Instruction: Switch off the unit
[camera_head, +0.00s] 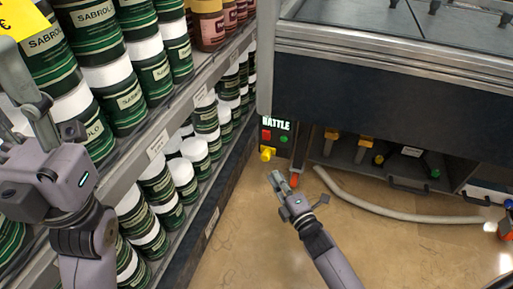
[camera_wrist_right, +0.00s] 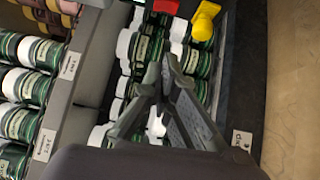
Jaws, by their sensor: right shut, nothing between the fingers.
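Shelves (camera_head: 160,143) of green jars line the left side, close to my left gripper. The counter (camera_head: 390,75) stands at the back right, with a grey hose (camera_head: 380,208) on the floor before it. An orange-red handle (camera_head: 294,180) is beside my right gripper. The floor (camera_head: 235,235) is open.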

